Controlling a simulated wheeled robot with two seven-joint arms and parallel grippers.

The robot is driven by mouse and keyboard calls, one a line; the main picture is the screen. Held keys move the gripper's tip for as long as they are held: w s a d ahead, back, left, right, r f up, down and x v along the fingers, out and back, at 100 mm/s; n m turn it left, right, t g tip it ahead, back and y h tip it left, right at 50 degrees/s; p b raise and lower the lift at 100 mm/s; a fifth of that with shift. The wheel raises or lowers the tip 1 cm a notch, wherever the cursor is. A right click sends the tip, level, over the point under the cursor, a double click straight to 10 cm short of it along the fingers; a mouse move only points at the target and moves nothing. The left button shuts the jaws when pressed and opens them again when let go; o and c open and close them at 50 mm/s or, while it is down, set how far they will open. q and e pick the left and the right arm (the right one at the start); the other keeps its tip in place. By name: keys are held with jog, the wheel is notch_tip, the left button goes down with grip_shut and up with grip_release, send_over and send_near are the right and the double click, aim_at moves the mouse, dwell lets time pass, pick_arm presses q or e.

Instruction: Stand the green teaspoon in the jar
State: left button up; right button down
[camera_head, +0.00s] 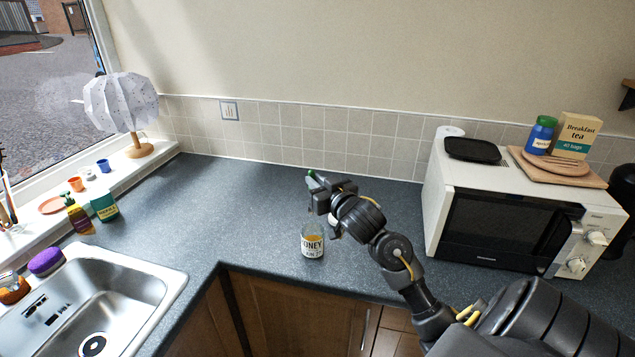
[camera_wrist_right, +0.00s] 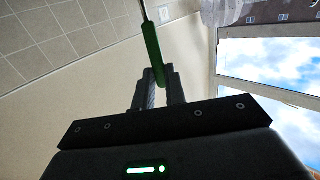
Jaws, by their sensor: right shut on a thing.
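The honey jar (camera_head: 312,241) stands upright on the dark worktop near its front edge, with a printed label and orange contents showing through the glass. My right gripper (camera_head: 315,190) is above and just behind the jar, apart from it. It is shut on the green teaspoon (camera_head: 311,174), whose green end shows at the fingers. In the right wrist view the spoon's green handle (camera_wrist_right: 153,48) is between the two fingertips (camera_wrist_right: 158,88), and a thin metal shaft runs on past the top edge. The spoon's bowl is out of that view. My left gripper is not in view.
A white microwave (camera_head: 520,215) stands at the right with a black tray (camera_head: 472,150) and a wooden board (camera_head: 540,168) on it. The sink (camera_head: 165,283) is at the left. A lamp (camera_head: 122,103) stands on the sill. The worktop (camera_head: 240,205) left of the jar is clear.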

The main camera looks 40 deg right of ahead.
notch_tip(320, 180, down, 11)
jog(key=b, duration=0.7)
jog(key=shift+r, duration=0.2)
jog(key=c, duration=1.4)
grip_release()
jog(key=shift+o, duration=0.2)
jog(key=shift+s, duration=0.1)
jog(key=s+a+b, duration=0.1)
jog(key=s+a, duration=0.1)
jog(key=s, duration=0.8)
jog(key=shift+s+r+b, duration=0.2)
jog(key=shift+r+b, duration=0.05)
jog(key=shift+b, duration=0.15)
